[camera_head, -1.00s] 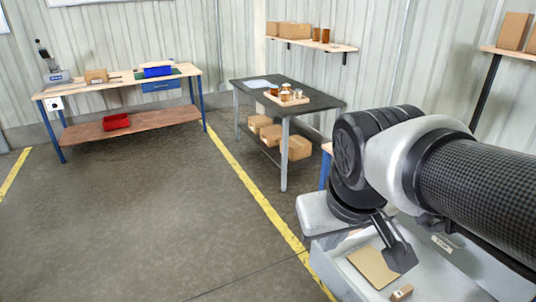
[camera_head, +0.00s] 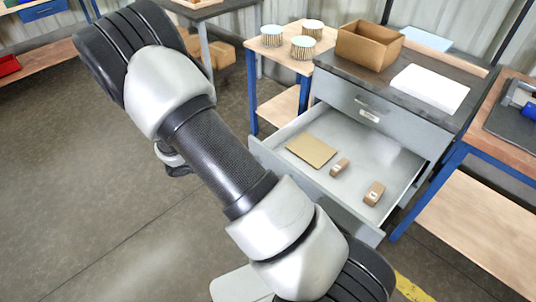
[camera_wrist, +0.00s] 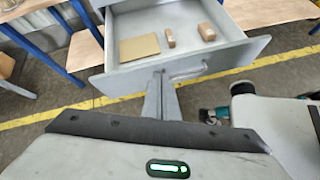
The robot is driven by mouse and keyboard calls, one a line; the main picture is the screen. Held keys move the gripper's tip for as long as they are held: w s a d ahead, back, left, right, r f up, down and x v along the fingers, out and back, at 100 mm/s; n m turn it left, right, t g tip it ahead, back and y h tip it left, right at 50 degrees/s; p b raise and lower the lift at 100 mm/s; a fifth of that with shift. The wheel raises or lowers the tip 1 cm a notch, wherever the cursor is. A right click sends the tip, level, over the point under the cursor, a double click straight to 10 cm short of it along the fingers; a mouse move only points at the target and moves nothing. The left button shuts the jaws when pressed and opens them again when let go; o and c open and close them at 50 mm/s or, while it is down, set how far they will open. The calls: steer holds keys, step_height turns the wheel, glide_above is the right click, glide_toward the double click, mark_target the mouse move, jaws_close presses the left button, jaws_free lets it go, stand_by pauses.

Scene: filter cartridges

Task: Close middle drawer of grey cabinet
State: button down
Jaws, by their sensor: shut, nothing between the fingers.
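The grey cabinet (camera_head: 345,92) stands under a dark worktop. Its middle drawer (camera_head: 370,155) is pulled far out below the closed top drawer. A flat brown card and two small brown boxes lie inside it. The drawer (camera_wrist: 110,82) also shows in the wrist view, with a bar handle (camera_wrist: 190,74) on its front. My gripper (camera_wrist: 160,76) is shut and empty, its fingertips at the drawer front near the handle's left end. I cannot tell whether they touch. In the head view my arm hides the gripper and part of the drawer front.
An open cardboard box (camera_head: 370,45) and a white stack (camera_head: 430,88) sit on the worktop. A small wooden table (camera_head: 285,55) with three round filters stands left of the cabinet, and a blue-legged workbench (camera_head: 490,150) stands right. Floor to the left is clear.

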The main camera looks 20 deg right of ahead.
step_height(320, 180, down, 10)
steer(key=w+n+t, duration=0.1)
steer(key=n+t, duration=0.1)
steer(key=n, duration=0.3)
steer(key=b, duration=0.2)
glide_toward(284, 165)
step_height(284, 165, down, 3)
steer(key=d, duration=0.1)
steer(key=w+d, duration=0.1)
steer(key=d, duration=0.1)
steer(key=shift+w+d+f+h, duration=0.1)
steer(key=shift+w+f+h, duration=0.1)
steer(key=shift+h, duration=0.2)
steer(key=shift+w+d, duration=0.2)
steer(key=shift+d, duration=0.45)
